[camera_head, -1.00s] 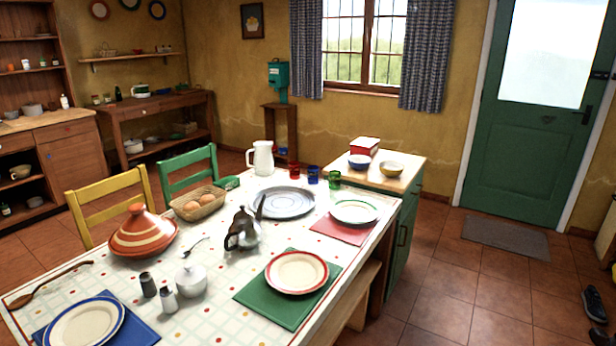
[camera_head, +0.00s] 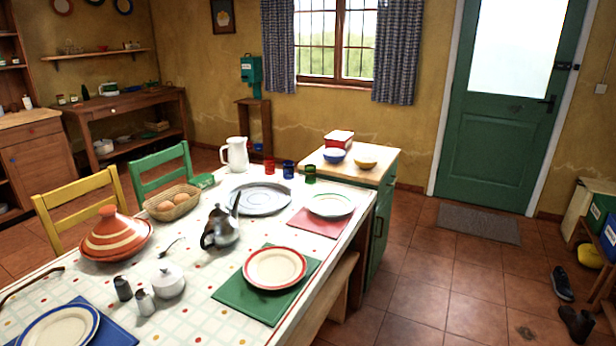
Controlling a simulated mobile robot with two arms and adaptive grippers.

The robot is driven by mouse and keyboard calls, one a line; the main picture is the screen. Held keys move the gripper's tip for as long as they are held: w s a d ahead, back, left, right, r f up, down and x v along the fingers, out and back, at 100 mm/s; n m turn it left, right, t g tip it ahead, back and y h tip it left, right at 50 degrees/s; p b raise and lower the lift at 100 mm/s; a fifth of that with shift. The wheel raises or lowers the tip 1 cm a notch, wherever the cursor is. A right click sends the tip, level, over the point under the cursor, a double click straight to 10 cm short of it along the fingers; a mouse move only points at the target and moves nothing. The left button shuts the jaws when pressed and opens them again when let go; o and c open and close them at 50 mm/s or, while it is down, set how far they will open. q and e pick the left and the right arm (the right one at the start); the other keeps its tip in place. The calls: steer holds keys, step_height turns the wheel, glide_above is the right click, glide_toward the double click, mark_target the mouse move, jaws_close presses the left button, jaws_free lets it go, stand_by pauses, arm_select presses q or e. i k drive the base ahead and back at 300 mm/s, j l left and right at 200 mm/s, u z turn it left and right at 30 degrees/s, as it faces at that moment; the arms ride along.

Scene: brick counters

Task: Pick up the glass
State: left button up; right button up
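Three small coloured glasses stand upright in a row at the far right part of the table: a red glass (camera_head: 269,166), a blue glass (camera_head: 289,169) and a green glass (camera_head: 310,174). I cannot tell which one the task names. They stand between the white pitcher (camera_head: 235,153) and the plate with a green rim (camera_head: 331,204). Neither of my grippers is in view.
The dining table (camera_head: 195,310) holds a tagine (camera_head: 115,236), a teapot (camera_head: 220,228), a grey platter (camera_head: 259,199), an egg basket and plates. A green cabinet (camera_head: 384,207) adjoins its far end. Chairs line the left side. The tiled floor (camera_head: 440,285) on the right is mostly clear.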

mark_target(310, 171)
steer(key=l+u, duration=0.1)
steer(key=u, duration=0.35)
steer(key=i+l+u, duration=0.1)
steer(key=u, duration=0.35)
steer(key=i+l+u, duration=0.1)
steer(key=l+u, duration=0.25)
steer(key=l, duration=0.45)
steer(key=l+u, duration=0.35)
steer(key=l, duration=0.4)
steer(key=k+l+u, duration=0.15)
steer(key=l+u, duration=0.2)
steer(key=l, duration=0.45)
